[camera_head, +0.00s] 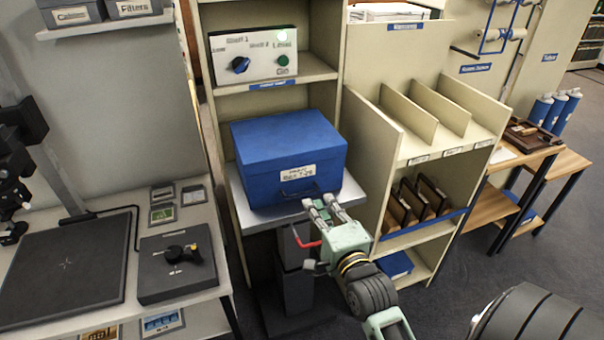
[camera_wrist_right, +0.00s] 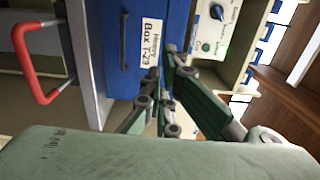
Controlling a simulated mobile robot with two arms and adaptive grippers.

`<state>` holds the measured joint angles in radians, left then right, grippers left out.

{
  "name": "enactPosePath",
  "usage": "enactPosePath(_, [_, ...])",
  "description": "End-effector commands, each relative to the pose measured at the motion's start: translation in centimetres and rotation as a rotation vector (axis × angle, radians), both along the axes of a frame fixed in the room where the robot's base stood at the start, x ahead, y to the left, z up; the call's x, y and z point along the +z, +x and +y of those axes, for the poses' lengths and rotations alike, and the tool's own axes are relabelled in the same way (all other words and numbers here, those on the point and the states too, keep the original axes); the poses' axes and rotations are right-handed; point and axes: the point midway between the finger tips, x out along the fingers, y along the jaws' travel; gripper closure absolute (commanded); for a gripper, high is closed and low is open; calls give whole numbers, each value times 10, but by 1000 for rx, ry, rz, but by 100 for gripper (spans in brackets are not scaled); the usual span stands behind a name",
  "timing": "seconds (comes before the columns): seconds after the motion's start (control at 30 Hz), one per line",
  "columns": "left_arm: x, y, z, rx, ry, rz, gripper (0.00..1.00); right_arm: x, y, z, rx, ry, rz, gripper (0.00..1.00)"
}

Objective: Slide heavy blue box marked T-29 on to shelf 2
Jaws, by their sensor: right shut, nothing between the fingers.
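The blue box (camera_head: 288,158) with a white label sits on a grey lift platform (camera_head: 258,218) in front of the tall shelf unit. In the right wrist view the blue box (camera_wrist_right: 136,85) appears turned sideways, and its label reads "Heavy Box T-29". A dark handle is on its front below the label. My right gripper (camera_head: 325,208) is shut and empty at the box's lower front, by the handle; I cannot tell whether it touches the box. It also shows in the right wrist view (camera_wrist_right: 168,75). My left gripper is not in view.
A control panel (camera_head: 253,56) with a blue knob and green button stands on the shelf above the box. A red handle (camera_head: 306,238) is below the platform. A divider shelf (camera_head: 420,120) stands to the right. A desk (camera_head: 190,220) is at the left.

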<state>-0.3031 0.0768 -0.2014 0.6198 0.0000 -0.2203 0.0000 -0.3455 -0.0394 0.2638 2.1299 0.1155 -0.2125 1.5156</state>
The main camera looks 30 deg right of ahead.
Motion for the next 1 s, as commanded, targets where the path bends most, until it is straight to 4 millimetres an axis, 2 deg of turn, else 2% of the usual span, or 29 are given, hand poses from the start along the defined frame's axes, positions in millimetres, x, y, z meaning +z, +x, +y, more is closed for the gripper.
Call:
enactPosePath(0.3, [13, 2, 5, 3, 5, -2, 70, 3, 66, -16, 1, -5, 1, 100])
enactPosePath(0.5, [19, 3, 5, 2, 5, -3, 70, 3, 101, -24, 1, -6, 2, 100])
enactPosePath(0.7, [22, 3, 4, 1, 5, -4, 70, 0, 119, -28, 1, -4, 3, 100])
enactPosePath(1.0, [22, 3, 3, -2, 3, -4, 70, 0, 121, -29, 1, -4, 3, 100])
